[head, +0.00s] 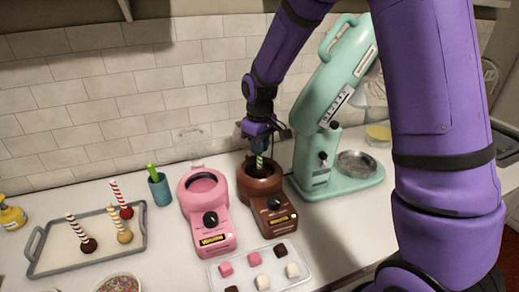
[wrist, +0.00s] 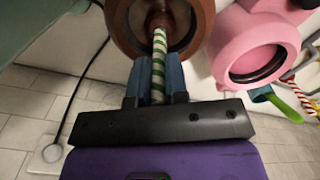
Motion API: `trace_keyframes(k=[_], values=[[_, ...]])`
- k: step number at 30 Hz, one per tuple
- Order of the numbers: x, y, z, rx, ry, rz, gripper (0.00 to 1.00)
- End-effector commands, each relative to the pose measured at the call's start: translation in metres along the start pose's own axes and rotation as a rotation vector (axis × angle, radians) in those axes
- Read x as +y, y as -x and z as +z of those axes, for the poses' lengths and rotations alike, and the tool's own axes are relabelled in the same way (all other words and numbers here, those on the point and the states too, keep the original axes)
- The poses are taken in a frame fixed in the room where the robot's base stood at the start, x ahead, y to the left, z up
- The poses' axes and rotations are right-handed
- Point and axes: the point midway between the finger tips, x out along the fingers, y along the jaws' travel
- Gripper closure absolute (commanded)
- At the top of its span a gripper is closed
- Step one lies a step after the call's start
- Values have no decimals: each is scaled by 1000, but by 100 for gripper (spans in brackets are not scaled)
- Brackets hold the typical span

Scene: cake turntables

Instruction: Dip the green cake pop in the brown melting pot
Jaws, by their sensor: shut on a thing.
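The green cake pop's green-and-white striped stick (wrist: 158,62) is held in my gripper (wrist: 158,72), whose two blue fingers are shut on it. In the head view, my gripper (head: 258,143) is above the brown melting pot (head: 270,205), with the striped stick (head: 259,163) pointing down into its opening. In the wrist view the stick runs into the mouth of the brown melting pot (wrist: 122,22).
A pink melting pot (head: 208,220) stands just left of the brown one. A mint stand mixer (head: 335,120) is close on the right. A grey tray (head: 65,262) holds several cake pops. A blue cup (head: 160,190) is behind. A clear tray (head: 245,282) of small cubes lies in front.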

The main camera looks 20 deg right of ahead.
Motion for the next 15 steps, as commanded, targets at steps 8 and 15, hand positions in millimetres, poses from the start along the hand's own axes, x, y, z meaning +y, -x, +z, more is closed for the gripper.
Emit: trace_keyframes(k=[8,15], values=[[0,10,0,2,0,1,100],[0,18,0,1,0,1,100]])
